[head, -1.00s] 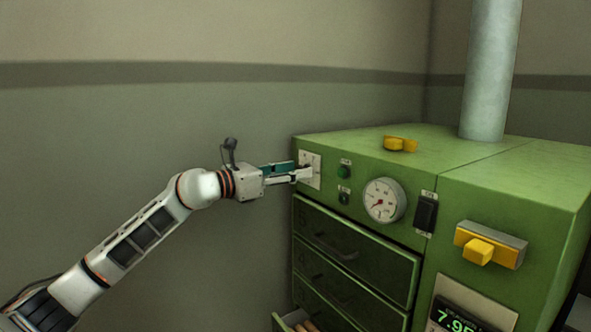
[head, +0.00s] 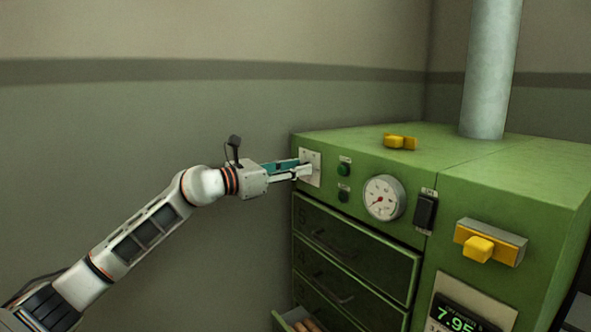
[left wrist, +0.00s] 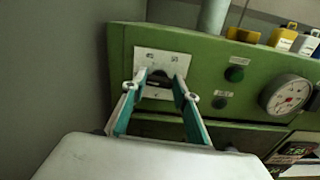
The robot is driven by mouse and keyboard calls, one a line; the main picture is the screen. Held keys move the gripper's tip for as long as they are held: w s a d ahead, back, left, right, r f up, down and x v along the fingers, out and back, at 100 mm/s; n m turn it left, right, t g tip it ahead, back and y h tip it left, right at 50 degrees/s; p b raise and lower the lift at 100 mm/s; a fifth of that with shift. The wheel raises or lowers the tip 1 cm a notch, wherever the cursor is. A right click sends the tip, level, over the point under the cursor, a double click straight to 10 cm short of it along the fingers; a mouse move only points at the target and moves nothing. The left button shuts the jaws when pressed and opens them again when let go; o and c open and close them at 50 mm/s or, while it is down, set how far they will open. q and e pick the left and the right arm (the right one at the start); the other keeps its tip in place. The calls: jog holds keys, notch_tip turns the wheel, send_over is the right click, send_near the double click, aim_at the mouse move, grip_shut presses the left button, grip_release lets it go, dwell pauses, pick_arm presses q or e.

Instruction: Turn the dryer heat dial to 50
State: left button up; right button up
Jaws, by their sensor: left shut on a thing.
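The heat dial sits on a white plate (head: 316,158) at the left end of the green dryer's front (head: 385,160). The plate also shows in the left wrist view (left wrist: 143,60), with marks too small to read. My left gripper (head: 304,171) reaches the plate from the left and is shut on the dial's dark knob (left wrist: 160,76). In the left wrist view its two teal fingers (left wrist: 160,91) stand on either side of the knob. The fingers hide much of the knob, and I cannot read its setting. My right gripper is not in view.
Beside the plate are green and dark buttons (head: 344,169), a round gauge (head: 383,199) and a black switch (head: 425,211). Drawers (head: 350,246) lie below; the lowest visible one is open with corks. A yellow-handled item (head: 400,142) is on top. Wall space left of the dryer is free.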

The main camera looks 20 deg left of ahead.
pick_arm(q)
jog(key=m+b, duration=0.2)
jog(key=m, duration=0.5)
jog(key=m+b, duration=0.3)
jog(key=m, duration=0.5)
jog(key=f+m+b, duration=0.1)
jog(key=m+b, duration=0.2)
jog(key=m, duration=0.4)
jog(key=shift+s+d+m, duration=0.1)
jog(key=shift+d+m, duration=0.05)
jog(key=shift+m, duration=0.25)
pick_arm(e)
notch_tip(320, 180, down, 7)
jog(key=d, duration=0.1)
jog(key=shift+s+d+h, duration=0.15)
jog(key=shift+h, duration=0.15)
pick_arm(q)
jog(key=shift+r, duration=0.1)
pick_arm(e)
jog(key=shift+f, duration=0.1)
pick_arm(q)
jog(key=o, duration=1.1)
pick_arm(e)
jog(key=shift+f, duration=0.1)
pick_arm(q)
jog(key=shift+s, duration=0.1)
